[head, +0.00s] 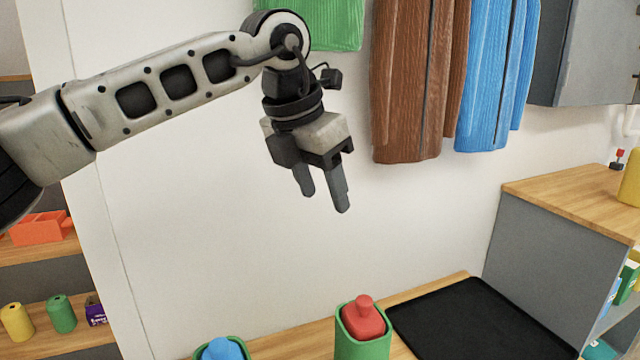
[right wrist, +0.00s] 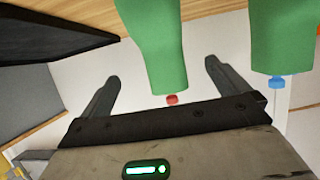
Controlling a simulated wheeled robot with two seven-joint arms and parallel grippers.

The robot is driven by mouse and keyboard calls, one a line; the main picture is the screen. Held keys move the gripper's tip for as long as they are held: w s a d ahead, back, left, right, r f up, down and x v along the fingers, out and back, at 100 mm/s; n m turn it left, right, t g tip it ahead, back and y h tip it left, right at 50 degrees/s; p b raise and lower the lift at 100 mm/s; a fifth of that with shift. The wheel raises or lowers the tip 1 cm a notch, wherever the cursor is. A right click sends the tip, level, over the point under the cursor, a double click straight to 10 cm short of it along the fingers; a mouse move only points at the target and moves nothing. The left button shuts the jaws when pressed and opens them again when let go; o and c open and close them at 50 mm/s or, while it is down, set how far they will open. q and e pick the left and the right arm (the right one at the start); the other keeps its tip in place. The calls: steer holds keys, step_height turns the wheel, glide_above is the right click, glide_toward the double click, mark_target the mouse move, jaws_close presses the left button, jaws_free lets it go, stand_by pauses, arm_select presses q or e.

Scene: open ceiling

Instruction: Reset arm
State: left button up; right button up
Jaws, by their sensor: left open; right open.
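My left gripper (head: 322,203) hangs from the left arm in the middle of the head view, in front of the white wall. Its two fingers point down, spread a little apart, with nothing between them. My right gripper (right wrist: 160,88) shows only in the right wrist view. Its two fingers stand wide apart, and it is open. A green container (right wrist: 152,40) with a small red part (right wrist: 172,99) shows between and beyond these fingers; I cannot tell whether it touches them. The right arm is outside the head view.
Below the left gripper, a wooden counter holds a green container with a red top (head: 362,318), one with a blue top (head: 222,350), and a black mat (head: 480,318). Brown (head: 415,80) and blue (head: 492,75) cloths hang on the wall. A grey cabinet (head: 550,245) stands at right.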

arm_select(q)
steer(key=s+d+f+m+g+h+p, duration=0.1)
steer(key=s+d+f+g+h+p, duration=0.1)
steer(key=s+d+f+g+h, duration=0.4)
steer(key=s+d+r+n+g+h+p, duration=0.2)
steer(key=s+d+r+n+h+p, duration=0.3)
steer(key=s+d+h, duration=0.4)
steer(key=w+a+f+n+t+y+p, duration=0.3)
steer(key=a+n+t, duration=0.4)
steer(key=n+t, duration=0.55)
steer(key=w+a+f+n+t+y, duration=0.15)
steer(key=w+a+n+t, duration=0.35)
steer(key=a+n+t, duration=0.7)
steer(key=s+a+f+n+g+y+p, duration=0.1)
steer(key=s+a+f+n+g+y, duration=0.3)
steer(key=s+f+n, duration=0.3)
steer(key=s+a+f+n+g+y+p, duration=0.2)
steer(key=s+a+f+n+g+y, duration=0.2)
steer(key=f, duration=1)
steer(key=s+a+n+y, duration=0.2)
steer(key=s+n, duration=0.2)
steer(key=shift+a+p, duration=0.25)
steer(key=shift+p, duration=0.05)
arm_select(e)
steer(key=s+a+r+m+g+h, duration=0.1)
steer(key=s+r+g, duration=0.1)
steer(key=s+r, duration=0.6)
steer(key=s, duration=0.3)
steer(key=shift+r+m, duration=0.4)
